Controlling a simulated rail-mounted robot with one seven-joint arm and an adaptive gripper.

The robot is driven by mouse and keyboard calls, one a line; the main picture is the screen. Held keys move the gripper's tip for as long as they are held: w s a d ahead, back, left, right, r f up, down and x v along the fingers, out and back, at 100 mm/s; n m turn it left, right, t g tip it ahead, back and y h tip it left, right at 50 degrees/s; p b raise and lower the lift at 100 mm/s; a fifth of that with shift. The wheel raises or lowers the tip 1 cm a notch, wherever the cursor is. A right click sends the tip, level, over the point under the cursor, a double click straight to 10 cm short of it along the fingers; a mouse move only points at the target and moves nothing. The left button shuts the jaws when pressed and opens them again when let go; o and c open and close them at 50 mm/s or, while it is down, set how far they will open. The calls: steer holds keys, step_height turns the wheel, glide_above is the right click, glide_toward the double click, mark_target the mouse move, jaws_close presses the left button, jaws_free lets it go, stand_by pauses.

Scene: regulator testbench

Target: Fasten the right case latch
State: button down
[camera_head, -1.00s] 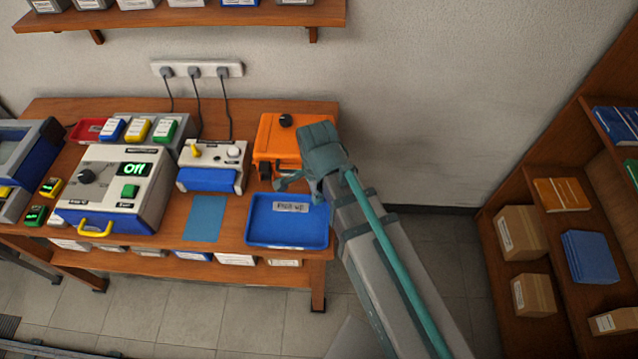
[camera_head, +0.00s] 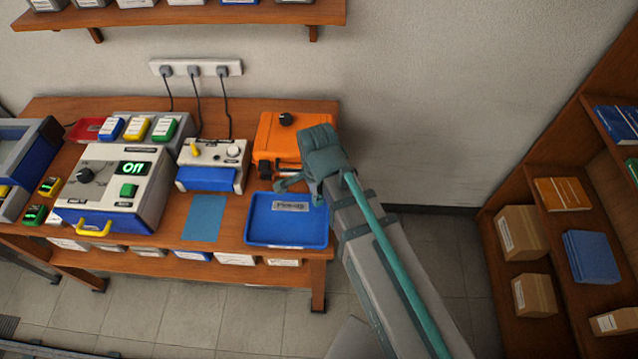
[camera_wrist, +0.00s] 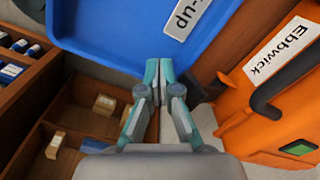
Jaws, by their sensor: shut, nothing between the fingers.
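The orange case (camera_head: 268,140) stands at the right end of the workbench, with a black knob on top. My arm covers its right side in the head view, so the right latch cannot be made out there. In the wrist view the case (camera_wrist: 240,122) fills the right side, with a white "Ebbwick" label, a black handle (camera_wrist: 266,98) and a small green mark. I cannot tell the latch's position. My gripper (camera_wrist: 159,68) is shut and empty, apart from the case and left of it in the wrist view.
A blue tray (camera_head: 254,238) lies in front of the case and also fills the top of the wrist view (camera_wrist: 100,30). A white device with a blue front (camera_head: 208,180) stands left of the case. The under-shelf (camera_wrist: 90,125) holds small boxes. Right of the bench is open floor.

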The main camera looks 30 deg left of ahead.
mark_target(318, 209)
steer(key=shift+f+b, duration=0.7)
steer(key=shift+f, duration=0.85)
steer(key=shift+w+a+r, duration=0.1)
steer(key=shift+w, duration=0.05)
steer(key=shift+w+a+r+p, duration=0.25)
steer(key=shift+w+r+p, duration=0.1)
steer(key=shift+w, duration=0.15)
steer(key=shift+w+a+r+p, duration=0.2)
steer(key=shift+w+a+r, duration=0.1)
steer(key=shift+w, duration=0.15)
steer(key=shift+w+a, duration=0.1)
steer(key=shift+w, duration=0.25)
steer(key=shift+s, duration=0.1)
steer(key=shift+s+d+r+p, duration=0.15)
steer(key=shift+r+p, duration=0.3)
steer(key=shift+r, duration=0.05)
steer(key=shift+s+d+r+p, duration=0.15)
steer(key=shift+r+p, duration=0.25)
steer(key=shift+r, duration=0.05)
steer(key=s+d+r+p, duration=0.1)
steer(key=s+r+p, duration=0.2)
steer(key=r, duration=0.2)
steer(key=shift+d+p, duration=0.2)
steer(key=shift+p, duration=0.2)
